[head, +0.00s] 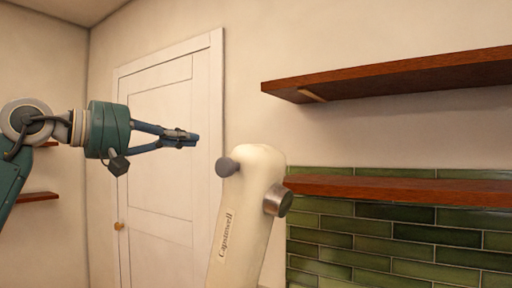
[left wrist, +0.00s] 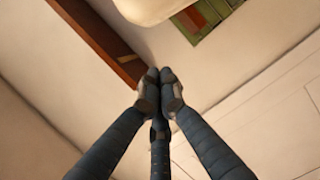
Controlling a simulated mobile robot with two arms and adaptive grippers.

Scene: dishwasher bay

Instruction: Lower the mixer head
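The cream mixer head (head: 245,225) stands tilted up steeply in the lower middle of the head view, with the lettering "Capstowell" along its side. A grey round knob (head: 226,167) sticks out near its top left, and a metal cap (head: 278,200) sits on its right. The mixer's lower part is out of frame. My left gripper (head: 192,139) is left of and a little above the top of the head, apart from it. Its fingertips (left wrist: 160,84) meet with nothing between them. A pale rounded part of the mixer head (left wrist: 150,8) shows at the wrist view's top edge. My right gripper is out of view.
Two brown wall shelves (head: 400,75) and (head: 400,188) are on the right, the lower one just beside the mixer head. Green tiles (head: 400,240) cover the wall below. A white door (head: 165,200) is behind my left gripper. The space around that gripper looks clear.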

